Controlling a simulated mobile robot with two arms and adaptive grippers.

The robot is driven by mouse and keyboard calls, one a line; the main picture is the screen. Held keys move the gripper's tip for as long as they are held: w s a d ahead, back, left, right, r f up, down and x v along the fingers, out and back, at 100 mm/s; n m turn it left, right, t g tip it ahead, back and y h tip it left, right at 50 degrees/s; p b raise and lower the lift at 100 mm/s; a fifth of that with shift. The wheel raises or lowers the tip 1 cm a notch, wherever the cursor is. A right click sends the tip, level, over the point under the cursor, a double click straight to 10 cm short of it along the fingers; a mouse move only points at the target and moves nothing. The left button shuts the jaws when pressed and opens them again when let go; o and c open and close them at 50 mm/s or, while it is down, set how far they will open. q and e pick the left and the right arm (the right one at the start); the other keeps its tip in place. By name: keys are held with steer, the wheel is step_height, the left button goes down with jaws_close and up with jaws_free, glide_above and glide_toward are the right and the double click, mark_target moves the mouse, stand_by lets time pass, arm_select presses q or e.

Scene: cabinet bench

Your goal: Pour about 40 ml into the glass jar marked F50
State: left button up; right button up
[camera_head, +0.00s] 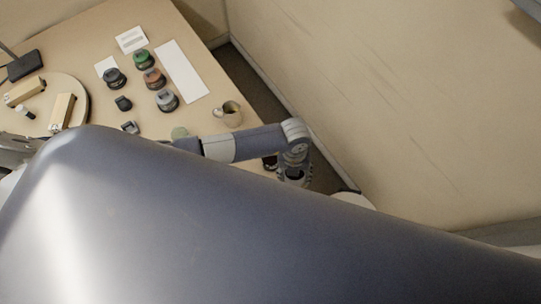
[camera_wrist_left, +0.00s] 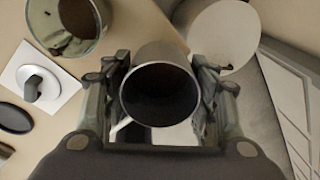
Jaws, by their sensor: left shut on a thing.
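My left gripper (camera_head: 293,174) is at the table's right edge in the head view, partly hidden by my own body. In the left wrist view it (camera_wrist_left: 160,100) is shut around a grey cylindrical cup (camera_wrist_left: 163,56), whose open mouth faces the camera. The cup's inside is dark, so I cannot tell how much is in it. No F50 mark is readable, so I cannot tell which thing is that jar. My right gripper is not in view.
Several dark-based jars with coloured tops, including a green one (camera_head: 144,60), stand on the table (camera_head: 100,30). A light mug (camera_head: 229,114) stands near the right edge. A white strip (camera_head: 182,71) lies behind. A round pale surface (camera_wrist_left: 222,35) lies beyond the cup.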

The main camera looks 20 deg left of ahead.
arm_select(q)
steer(key=shift+d+f+y, duration=0.45)
steer(key=shift+f+y, duration=0.15)
steer(key=shift+f, duration=0.05)
